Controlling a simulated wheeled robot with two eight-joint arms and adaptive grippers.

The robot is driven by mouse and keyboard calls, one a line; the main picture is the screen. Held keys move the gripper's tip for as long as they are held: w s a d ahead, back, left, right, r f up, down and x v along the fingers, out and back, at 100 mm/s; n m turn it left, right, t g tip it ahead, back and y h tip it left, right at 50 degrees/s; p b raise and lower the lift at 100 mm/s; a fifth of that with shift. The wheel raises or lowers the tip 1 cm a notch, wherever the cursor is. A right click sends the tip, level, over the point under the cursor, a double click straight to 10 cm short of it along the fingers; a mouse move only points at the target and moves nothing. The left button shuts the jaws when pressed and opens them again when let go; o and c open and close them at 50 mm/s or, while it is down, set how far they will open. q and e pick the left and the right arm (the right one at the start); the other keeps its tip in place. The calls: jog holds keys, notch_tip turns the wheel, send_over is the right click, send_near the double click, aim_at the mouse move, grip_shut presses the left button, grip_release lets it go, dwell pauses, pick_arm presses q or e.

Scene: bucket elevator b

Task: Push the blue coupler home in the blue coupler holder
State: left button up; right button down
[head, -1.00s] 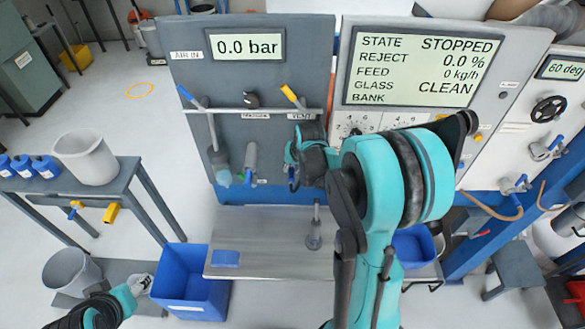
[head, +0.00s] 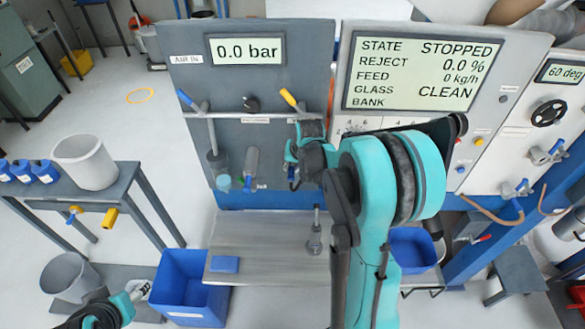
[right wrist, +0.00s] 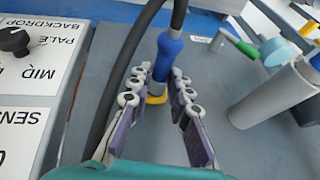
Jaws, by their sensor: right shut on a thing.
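My right gripper (head: 292,160) is at the grey panel, left of the display board. In the right wrist view its two fingers (right wrist: 158,96) are shut on the blue coupler (right wrist: 170,48), whose dark hose runs up out of the picture. A yellow ring (right wrist: 156,98) shows between the fingers, below the blue body. I cannot make out the blue coupler holder clearly, or how far the coupler sits in it. My left gripper (head: 138,290) is low at the left, beside a blue bin, and its jaws are too small to read.
A grey pipe with a green-handled valve (right wrist: 238,42) stands close to the right gripper in the wrist view.

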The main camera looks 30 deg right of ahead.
jog(key=c, duration=1.3)
grip_release()
jog(key=v, duration=1.2)
jog(key=shift+w, duration=0.1)
jog(key=s+a+f+n+b, duration=0.2)
jog(key=s+a+f+b, duration=0.3)
jog(key=f+b, duration=0.1)
jog(key=s+a+f+n+t+b, duration=0.1)
jog(key=s+a+f+n+b, duration=0.1)
jog(key=s+a+f+b, duration=0.4)
jog(key=s+a+f+n+t+b, duration=0.1)
jog(key=s+a+f+n+b, duration=0.1)
jog(key=s+a+f+b, duration=0.3)
jog(key=shift+s+a+f+n+y+b, duration=0.1)
jog(key=shift+a+f+n+y+b, duration=0.05)
jog(key=shift+f+b, duration=0.85)
jog(key=shift+s+a+f+n+y+b, duration=0.15)
jog(key=shift+f+b, duration=0.5)
jog(key=shift+f, duration=0.7)
